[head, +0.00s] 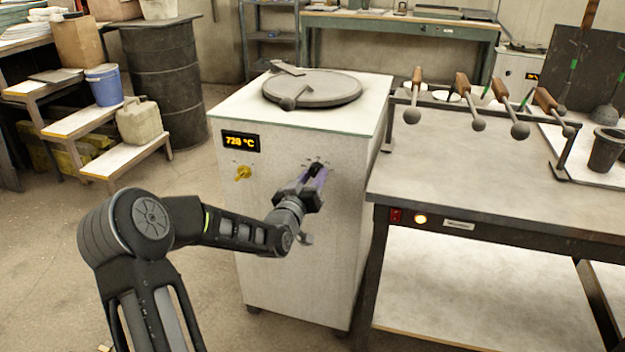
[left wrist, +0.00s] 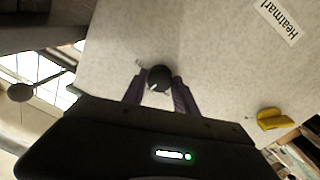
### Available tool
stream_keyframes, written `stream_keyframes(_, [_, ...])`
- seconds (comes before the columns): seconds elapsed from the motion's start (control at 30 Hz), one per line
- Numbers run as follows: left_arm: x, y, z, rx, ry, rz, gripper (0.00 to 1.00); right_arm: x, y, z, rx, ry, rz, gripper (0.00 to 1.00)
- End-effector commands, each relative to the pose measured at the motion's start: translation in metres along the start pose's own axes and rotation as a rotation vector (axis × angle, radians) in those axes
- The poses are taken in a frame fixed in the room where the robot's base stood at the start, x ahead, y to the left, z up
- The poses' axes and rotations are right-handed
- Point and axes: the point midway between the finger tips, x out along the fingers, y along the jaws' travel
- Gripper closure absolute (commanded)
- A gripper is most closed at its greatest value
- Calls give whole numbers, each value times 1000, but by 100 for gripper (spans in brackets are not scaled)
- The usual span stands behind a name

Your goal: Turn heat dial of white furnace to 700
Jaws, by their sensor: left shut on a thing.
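The white furnace (head: 285,215) stands in the middle of the head view. Its display (head: 241,141) glows orange and reads about 720 °C; the last digit is hard to make out. My left gripper (head: 319,176) is at the furnace's front face. In the left wrist view its purple fingers are shut on a dark round dial (left wrist: 160,78), one finger on each side. In the head view the gripper mostly hides this dial. A yellow knob (head: 243,173) sits below the display, apart from the gripper; it also shows in the left wrist view (left wrist: 273,119). My right gripper is not in view.
A round dark lid (head: 318,88) lies on the furnace top. A workbench (head: 470,185) stands close at the right, with a rack of several ladles (head: 478,124) on it. A drum (head: 166,75) and wooden steps (head: 90,122) are at the left. Floor in front is open.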

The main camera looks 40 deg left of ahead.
Motion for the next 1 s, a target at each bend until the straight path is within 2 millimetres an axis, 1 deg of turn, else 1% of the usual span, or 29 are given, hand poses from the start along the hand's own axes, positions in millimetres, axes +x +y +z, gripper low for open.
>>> stream_keyframes(0.2, [0,1,1,-148,9,-1,100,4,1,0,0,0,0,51])
stream_keyframes(0.4, [0,0,1,-226,14,-4,100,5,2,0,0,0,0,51])
stream_keyframes(0.9, [0,0,0,-253,15,-4,100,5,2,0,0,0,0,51])
stream_keyframes(0.93, [0,0,0,-253,15,-4,64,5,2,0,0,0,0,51])
stream_keyframes(1.0, [0,0,0,-253,15,-4,58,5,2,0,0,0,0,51])
